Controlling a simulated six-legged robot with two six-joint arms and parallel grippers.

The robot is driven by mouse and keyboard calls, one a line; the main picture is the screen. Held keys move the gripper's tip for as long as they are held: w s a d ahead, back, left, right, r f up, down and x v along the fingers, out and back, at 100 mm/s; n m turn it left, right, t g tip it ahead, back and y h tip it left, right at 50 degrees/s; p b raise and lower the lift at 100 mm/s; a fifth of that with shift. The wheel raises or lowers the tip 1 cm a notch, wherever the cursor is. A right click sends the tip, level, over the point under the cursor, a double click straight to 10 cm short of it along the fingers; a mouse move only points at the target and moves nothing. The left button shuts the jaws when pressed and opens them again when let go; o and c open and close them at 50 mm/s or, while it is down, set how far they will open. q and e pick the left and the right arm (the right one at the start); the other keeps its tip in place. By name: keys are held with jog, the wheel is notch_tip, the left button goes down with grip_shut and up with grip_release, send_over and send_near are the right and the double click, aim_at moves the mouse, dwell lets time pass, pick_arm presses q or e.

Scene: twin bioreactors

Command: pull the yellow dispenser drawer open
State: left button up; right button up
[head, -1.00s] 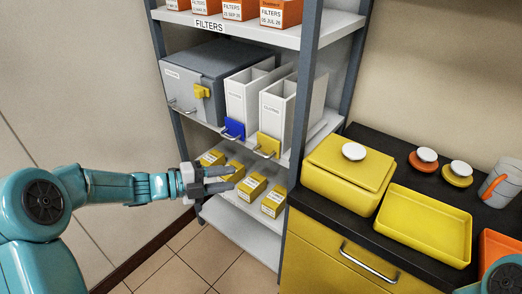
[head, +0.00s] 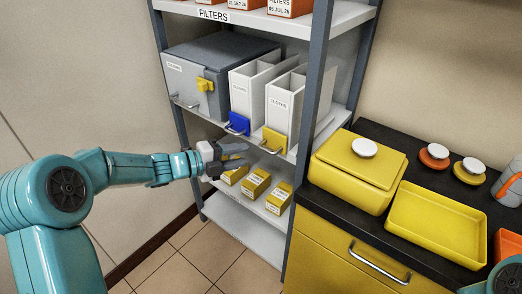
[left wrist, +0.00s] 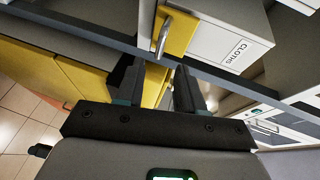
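The yellow dispenser drawer (head: 274,141) is the yellow front with a metal handle low on the right-hand white dispenser (head: 284,100), labelled CLOTHS, on the middle shelf. It looks closed. In the left wrist view the yellow drawer front (left wrist: 181,30) and its upright-looking handle (left wrist: 162,36) lie just beyond the fingertips. My left gripper (head: 240,156) is open and empty, below and left of the drawer in the head view; its parted fingers also show in the left wrist view (left wrist: 156,72). Nothing is between them. My right gripper is out of view.
A blue-fronted dispenser (head: 238,123) stands left of the yellow one, beside a grey box (head: 200,75) with a yellow latch. Yellow cartons (head: 257,184) sit on the shelf below. A grey shelf post (head: 310,130) and a counter with yellow containers (head: 357,169) are at the right.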

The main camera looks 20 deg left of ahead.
aim_at(264, 150)
pick_arm(q)
jog(key=x, duration=0.7)
jog(key=shift+w+d, duration=0.1)
jog(key=shift+w, duration=0.15)
jog(key=shift+c, duration=0.4)
grip_shut()
